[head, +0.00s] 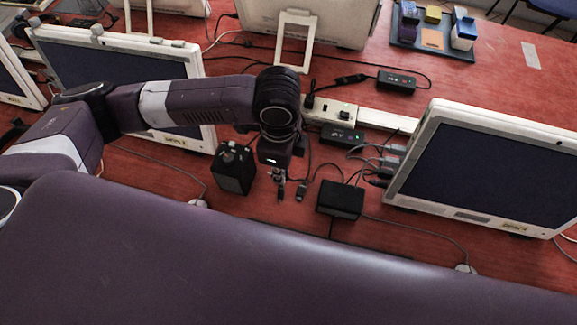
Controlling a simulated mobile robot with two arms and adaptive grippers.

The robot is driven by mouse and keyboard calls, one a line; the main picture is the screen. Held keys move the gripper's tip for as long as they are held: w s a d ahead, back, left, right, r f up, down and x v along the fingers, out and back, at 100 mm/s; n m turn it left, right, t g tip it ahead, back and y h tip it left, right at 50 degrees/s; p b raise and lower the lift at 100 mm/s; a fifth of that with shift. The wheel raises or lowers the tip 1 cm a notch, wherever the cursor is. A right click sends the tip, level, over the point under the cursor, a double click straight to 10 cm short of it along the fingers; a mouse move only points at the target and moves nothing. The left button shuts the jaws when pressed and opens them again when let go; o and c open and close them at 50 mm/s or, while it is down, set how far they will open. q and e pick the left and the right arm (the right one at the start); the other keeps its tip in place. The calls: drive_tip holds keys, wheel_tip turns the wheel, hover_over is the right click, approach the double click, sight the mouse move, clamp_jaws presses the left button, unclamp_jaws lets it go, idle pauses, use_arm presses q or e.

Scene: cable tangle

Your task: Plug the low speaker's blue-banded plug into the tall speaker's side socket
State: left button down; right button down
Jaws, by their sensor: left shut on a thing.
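The tall speaker (233,168) is a black upright box with small knobs on top, left of my left gripper. The low speaker (340,200) is a flat black box to the right. My left gripper (279,175) points down between them, apart from both, and is shut on a small dark plug (281,192). Another dark plug end (301,190) hangs or lies just to its right, on a black cable running toward the low speaker. I cannot make out a blue band on either plug. The side socket is not discernible. My right gripper is out of view.
A power strip (372,118) and a black adapter with a green light (342,136) lie behind. Loose cables cross the red table (450,75). White monitors stand at left (120,75) and right (490,170). An organizer tray (405,40) sits at the back.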

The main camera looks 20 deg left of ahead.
use_arm(q)
drive_tip(key=a+b, duration=0.1)
drive_tip(key=a, duration=0.2)
drive_tip(key=shift+a, duration=0.35)
drive_tip(key=shift+r, duration=0.1)
drive_tip(key=shift+p, duration=0.4)
idle(0.8)
drive_tip(key=shift+p, duration=0.55)
drive_tip(key=shift+a+p, duration=0.85)
drive_tip(key=shift+a, duration=0.4)
